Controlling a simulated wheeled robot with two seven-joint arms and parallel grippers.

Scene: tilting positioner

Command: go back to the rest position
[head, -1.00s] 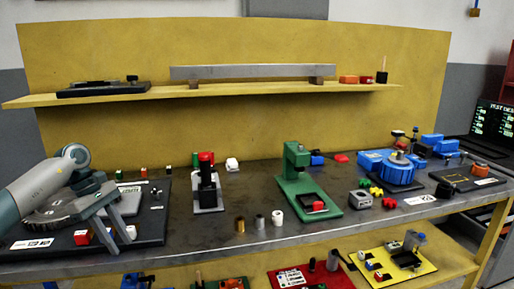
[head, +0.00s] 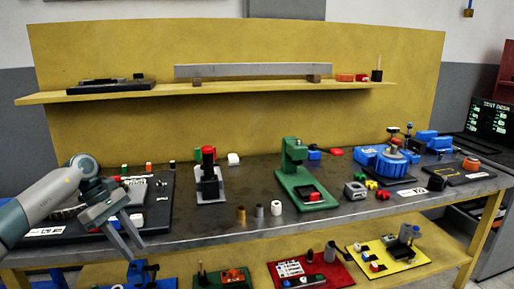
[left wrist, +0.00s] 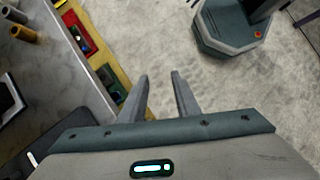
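My left gripper (head: 128,238) is at the left of the head view, in front of the bench's front edge. Its two fingers are apart with nothing between them. In the left wrist view my left gripper (left wrist: 162,88) shows both fingers spread over bare floor. The tilting positioner seems to be the dark base with a round grey part (head: 68,212) at the bench's left end, partly hidden by my arm. My right gripper is in neither view.
The bench (head: 235,226) carries a green press (head: 292,172), a black and red fixture (head: 208,180), small cylinders (head: 276,208) and a blue rotary device (head: 380,160). A lower shelf holds a red tray (head: 325,272) and a yellow tray (head: 378,268).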

